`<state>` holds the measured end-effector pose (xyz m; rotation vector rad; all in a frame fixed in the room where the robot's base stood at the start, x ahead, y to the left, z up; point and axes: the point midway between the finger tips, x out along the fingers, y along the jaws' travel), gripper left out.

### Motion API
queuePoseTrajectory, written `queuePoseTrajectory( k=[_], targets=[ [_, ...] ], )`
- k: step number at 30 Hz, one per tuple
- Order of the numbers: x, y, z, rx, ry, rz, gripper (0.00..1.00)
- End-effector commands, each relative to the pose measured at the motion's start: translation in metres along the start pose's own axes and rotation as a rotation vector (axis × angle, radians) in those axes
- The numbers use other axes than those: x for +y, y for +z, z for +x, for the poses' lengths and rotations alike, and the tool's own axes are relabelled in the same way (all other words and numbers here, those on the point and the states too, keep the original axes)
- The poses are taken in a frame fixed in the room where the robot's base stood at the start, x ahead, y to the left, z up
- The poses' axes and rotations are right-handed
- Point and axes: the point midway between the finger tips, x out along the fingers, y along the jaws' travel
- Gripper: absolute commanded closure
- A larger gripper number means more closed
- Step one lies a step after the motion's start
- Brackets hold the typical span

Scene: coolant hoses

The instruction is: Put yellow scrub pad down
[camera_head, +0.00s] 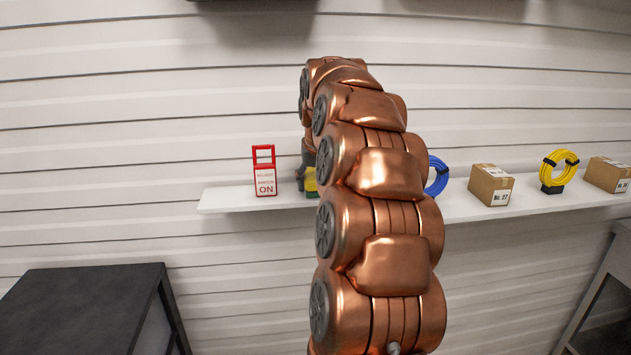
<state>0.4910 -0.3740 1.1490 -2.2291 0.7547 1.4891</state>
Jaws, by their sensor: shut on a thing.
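The yellow scrub pad (311,181), yellow with a green lower part, shows only in part at the left end of the white shelf (228,202). My copper-coloured arm hides its right side. My gripper (303,176), dark grey, points down at the pad and is shut on it. Most of the gripper is hidden behind my arm. The pad is at shelf level, but I cannot tell whether it touches the shelf.
A red-and-white ON sign (265,172) stands just left of the pad. Right of my arm are a blue hose coil (437,176), a cardboard box (491,185), a yellow hose coil (560,169) and another box (607,174). A dark table (85,290) stands lower left.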

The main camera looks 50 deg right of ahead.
Motion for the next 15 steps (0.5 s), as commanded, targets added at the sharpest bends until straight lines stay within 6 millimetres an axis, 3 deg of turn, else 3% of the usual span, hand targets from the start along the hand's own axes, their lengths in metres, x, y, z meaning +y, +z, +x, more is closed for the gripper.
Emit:
queuePoseTrajectory(
  k=[7,8,15],
  targets=[
    [-0.0002,0.0018,0.0043,-0.001,0.000,-0.001,0.94],
    [-0.0002,0.0016,0.0037,-0.001,0.000,-0.001,0.36],
    [-0.0002,0.0013,0.0033,-0.001,0.000,-0.001,0.13]
  ],
)
